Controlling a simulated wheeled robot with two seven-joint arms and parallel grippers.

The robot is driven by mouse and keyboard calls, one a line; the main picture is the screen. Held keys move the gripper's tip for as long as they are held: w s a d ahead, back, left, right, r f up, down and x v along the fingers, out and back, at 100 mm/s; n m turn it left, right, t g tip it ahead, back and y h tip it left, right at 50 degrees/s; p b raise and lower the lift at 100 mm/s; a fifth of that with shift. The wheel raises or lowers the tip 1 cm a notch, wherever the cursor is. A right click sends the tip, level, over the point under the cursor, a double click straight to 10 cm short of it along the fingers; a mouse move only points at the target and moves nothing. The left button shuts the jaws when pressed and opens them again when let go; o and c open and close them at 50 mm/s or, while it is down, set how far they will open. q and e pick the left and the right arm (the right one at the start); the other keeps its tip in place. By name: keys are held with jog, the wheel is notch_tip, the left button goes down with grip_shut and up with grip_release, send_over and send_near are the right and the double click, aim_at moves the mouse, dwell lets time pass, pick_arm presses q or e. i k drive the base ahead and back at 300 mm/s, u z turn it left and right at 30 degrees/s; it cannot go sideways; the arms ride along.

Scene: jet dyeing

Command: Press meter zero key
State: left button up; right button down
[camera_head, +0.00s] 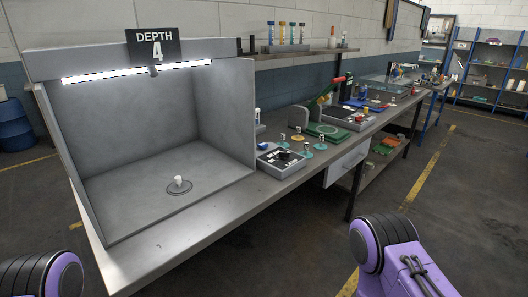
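A second dark-topped grey unit (345,118) stands farther along the bench. Purple and black parts of my arms show at the lower left and lower right. Neither gripper is in view.
A grey light booth (205,105) with a lit lamp and a "DEPTH 4" sign (153,48) fills the left. A small white piece (178,180) stands on its floor. Small discs and pegs crowd the bench (232,208) beyond the near device. Its front strip is bare.

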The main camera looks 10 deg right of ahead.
aim_at(262, 145)
jog(key=z, duration=2.2)
jog(key=i, duration=1.15)
jog(key=u, duration=3.2)
